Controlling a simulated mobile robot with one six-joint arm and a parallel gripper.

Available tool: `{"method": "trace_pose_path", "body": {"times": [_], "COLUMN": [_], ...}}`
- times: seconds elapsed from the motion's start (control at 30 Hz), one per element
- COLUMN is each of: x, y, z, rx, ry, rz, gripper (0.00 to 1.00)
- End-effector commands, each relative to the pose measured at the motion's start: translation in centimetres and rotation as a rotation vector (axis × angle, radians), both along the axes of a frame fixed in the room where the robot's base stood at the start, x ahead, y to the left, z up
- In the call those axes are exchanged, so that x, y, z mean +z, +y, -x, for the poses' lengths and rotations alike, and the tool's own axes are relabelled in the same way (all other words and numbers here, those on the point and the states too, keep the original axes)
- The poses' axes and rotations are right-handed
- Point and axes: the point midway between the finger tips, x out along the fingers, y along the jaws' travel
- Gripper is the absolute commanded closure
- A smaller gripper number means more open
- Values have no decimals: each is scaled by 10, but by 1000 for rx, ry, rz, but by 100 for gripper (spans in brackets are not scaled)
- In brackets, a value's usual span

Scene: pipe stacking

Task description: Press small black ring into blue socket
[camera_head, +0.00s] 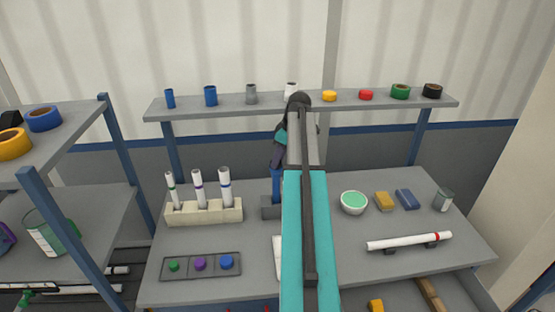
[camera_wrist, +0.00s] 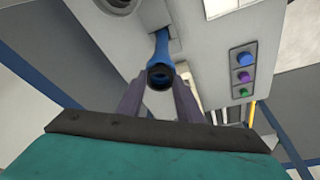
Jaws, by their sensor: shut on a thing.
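A blue pipe (camera_head: 276,186) stands upright in a grey block (camera_head: 269,209) on the bench, partly hidden behind my arm. In the wrist view the blue pipe (camera_wrist: 162,45) runs away from the jaws, with its open end toward the camera. The small black ring (camera_wrist: 160,67) sits at that end, between the fingertips; blue shows through its opening. I cannot tell how deep it sits. My gripper (camera_wrist: 160,78) is shut on the ring, one finger on each side. In the head view my gripper (camera_head: 277,162) is at the top of the pipe, and the ring is hidden.
A rack of white tubes (camera_head: 203,212) and a button panel (camera_head: 200,266) lie left of the arm. A bowl (camera_head: 353,202), yellow and blue blocks, a grey can (camera_head: 443,199) and a white pipe (camera_head: 410,241) lie right. A shelf (camera_head: 230,107) with cups and tape rolls spans behind.

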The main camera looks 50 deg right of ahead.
Motion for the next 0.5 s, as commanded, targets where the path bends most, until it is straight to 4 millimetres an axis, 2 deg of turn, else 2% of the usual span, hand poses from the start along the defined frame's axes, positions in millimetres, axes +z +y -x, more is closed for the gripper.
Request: {"method": "trace_pose_path", "body": {"times": [0.2, 0.23, 0.33, 0.5], "x": [0, 0, 0, 0], "y": [0, 0, 0, 0], "z": [0, 0, 0, 0], "rx": [0, 0, 0, 0], "ry": [0, 0, 0, 0], "rz": [0, 0, 0, 0], "gripper": [88, 63, 46, 46]}}
